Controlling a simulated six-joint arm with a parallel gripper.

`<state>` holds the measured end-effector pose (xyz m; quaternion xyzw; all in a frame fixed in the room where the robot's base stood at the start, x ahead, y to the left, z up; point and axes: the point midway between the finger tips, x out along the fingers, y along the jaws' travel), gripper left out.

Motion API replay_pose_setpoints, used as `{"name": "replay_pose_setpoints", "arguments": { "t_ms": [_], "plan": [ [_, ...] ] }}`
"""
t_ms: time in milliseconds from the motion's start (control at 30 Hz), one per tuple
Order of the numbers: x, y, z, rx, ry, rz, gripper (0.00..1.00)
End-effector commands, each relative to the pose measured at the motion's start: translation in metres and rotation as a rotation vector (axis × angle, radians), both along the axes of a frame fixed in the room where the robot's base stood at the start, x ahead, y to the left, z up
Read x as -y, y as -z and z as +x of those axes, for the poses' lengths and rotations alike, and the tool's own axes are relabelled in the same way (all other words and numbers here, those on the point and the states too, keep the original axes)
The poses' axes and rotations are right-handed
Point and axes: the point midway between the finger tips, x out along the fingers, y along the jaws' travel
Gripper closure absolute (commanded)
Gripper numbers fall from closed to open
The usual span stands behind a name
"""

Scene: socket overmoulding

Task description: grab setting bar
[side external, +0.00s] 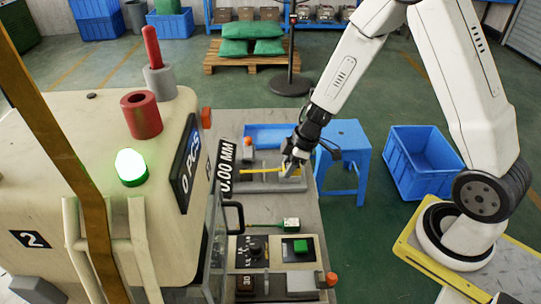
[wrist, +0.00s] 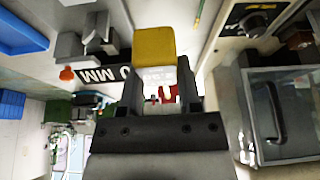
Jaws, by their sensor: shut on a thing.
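The setting bar, seen as a yellow bar (side external: 258,170), lies crosswise at my gripper (side external: 293,161) in the side view, above or on a grey fixture on the bench. In the wrist view its yellow end (wrist: 154,48) shows just past the fingertips of my gripper (wrist: 156,82). My gripper is shut on the bar, pointing down at the bench. A pale face with blurred marks and a small red part show between the fingers. I cannot tell whether the bar still touches the fixture.
The cream machine (side external: 90,200) with a green lamp stands at left, its glass guard (wrist: 285,105) close to the bench. A blue tray (side external: 268,134) lies behind my gripper. A blue stool (side external: 343,140) and a blue crate (side external: 420,160) stand right of the bench.

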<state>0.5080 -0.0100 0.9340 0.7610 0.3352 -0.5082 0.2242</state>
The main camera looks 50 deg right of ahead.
Motion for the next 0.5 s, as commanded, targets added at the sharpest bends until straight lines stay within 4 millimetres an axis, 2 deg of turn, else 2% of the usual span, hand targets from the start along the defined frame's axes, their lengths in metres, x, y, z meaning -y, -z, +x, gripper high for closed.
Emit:
{"name": "replay_pose_setpoints", "arguments": {
  "t_ms": [200,500],
  "plan": [
    [0.0,-0.023,0.001,0.003,-0.001,0.001,1.0],
    [0.0,-0.035,0.0,0.0,0.0,0.0,1.0]
  ]
}}
